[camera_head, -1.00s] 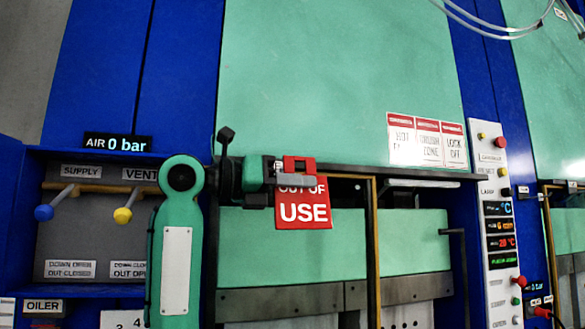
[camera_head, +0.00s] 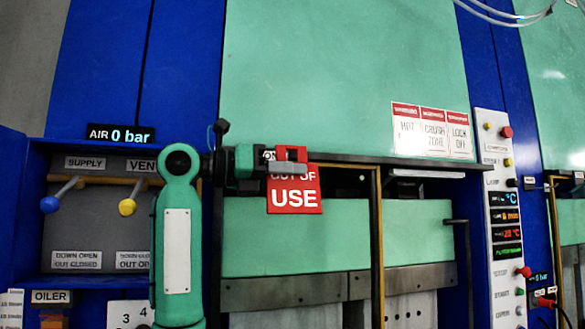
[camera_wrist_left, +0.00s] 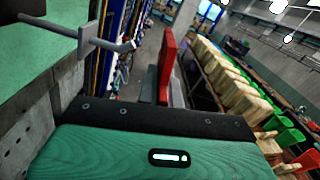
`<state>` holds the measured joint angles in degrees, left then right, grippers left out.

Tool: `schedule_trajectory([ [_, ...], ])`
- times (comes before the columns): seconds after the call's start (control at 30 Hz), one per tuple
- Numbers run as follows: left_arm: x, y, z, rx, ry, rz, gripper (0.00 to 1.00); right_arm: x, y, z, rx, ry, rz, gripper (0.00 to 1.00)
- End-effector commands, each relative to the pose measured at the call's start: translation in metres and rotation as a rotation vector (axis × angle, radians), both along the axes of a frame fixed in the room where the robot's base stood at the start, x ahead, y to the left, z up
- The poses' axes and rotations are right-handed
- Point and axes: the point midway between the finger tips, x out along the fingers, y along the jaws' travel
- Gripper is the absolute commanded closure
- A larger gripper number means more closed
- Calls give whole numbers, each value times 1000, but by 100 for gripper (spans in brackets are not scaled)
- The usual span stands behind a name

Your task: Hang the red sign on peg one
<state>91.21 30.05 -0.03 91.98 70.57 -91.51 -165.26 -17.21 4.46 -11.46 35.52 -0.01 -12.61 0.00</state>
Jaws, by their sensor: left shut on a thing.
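The red sign (camera_head: 294,199), reading OUT OF USE, hangs down from my left gripper (camera_head: 290,160), in front of the green press. The gripper is shut on its upper part and hides some of the lettering. In the left wrist view the sign (camera_wrist_left: 167,65) appears edge-on as a narrow red plate, upright. In the head view a grey bar like a peg (camera_head: 456,222) sits right of the sign. No peg number is readable. My right gripper is not in view.
A valve panel with a blue-knobbed lever (camera_head: 50,204) and a yellow-knobbed lever (camera_head: 127,206) is at left. A brass-coloured vertical bar (camera_head: 377,250) stands right of the sign. A control strip with displays (camera_head: 500,215) is farther right.

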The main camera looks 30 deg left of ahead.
Motion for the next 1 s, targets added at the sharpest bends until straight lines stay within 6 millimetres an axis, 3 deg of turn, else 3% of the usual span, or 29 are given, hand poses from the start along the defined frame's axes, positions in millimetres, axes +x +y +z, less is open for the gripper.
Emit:
schedule_trajectory([
  [1.0, 35, 41, -12, 2, 0, 2, 100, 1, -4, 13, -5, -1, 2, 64],
])
